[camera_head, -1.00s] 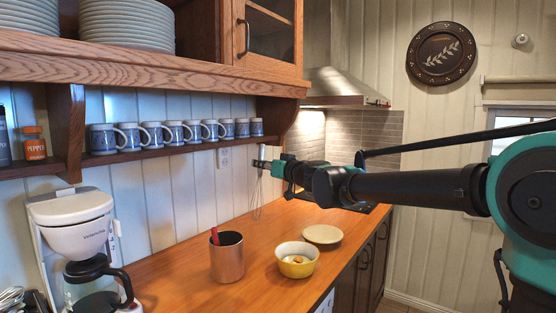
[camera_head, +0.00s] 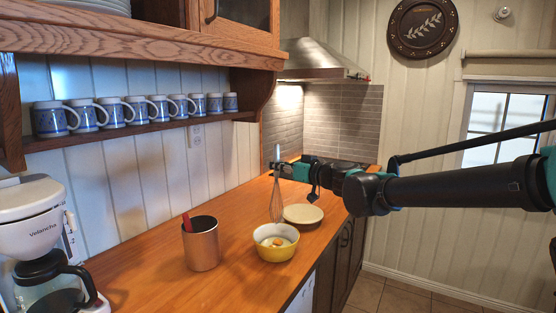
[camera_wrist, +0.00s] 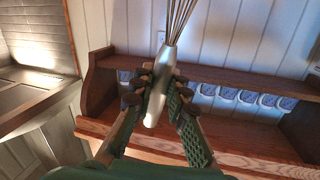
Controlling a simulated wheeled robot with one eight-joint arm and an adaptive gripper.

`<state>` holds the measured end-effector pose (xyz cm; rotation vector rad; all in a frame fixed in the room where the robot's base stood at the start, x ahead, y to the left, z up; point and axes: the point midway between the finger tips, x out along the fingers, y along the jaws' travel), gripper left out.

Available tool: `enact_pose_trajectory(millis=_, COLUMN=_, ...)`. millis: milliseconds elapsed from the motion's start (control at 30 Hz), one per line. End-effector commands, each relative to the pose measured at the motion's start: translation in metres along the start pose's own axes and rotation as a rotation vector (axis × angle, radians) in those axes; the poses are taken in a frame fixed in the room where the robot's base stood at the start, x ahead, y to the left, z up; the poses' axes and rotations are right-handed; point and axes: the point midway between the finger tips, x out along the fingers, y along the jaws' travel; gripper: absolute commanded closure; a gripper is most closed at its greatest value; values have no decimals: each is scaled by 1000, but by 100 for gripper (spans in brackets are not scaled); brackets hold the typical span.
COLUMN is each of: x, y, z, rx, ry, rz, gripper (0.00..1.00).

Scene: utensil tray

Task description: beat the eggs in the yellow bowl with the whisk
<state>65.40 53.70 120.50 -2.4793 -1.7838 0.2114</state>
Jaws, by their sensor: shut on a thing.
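The whisk (camera_head: 276,200) hangs with its wires downward from my gripper (camera_head: 279,166), above the counter and behind the yellow bowl. In the wrist view my gripper (camera_wrist: 155,92) is shut on the whisk's silver handle (camera_wrist: 156,97), and the wires leave the top of the picture. The yellow bowl (camera_head: 275,252) stands on the counter with a white inside. An orange-yellow spot, likely egg, shows in it. The whisk is apart from the bowl.
A copper-coloured canister (camera_head: 202,247) with a red handle in it stands left of the bowl. A cream plate (camera_head: 303,215) lies behind the bowl. A coffee maker (camera_head: 30,215) is at the left. Blue-and-white mugs (camera_head: 87,117) line a low shelf above the counter (camera_head: 150,265).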

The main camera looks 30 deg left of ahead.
Motion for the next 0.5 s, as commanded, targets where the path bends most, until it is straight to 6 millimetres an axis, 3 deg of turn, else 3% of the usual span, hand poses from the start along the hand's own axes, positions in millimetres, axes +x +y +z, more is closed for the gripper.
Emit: enact_pose_trajectory(millis=500, x=3, y=7, z=46, rx=0, ry=0, rz=1, gripper=100)
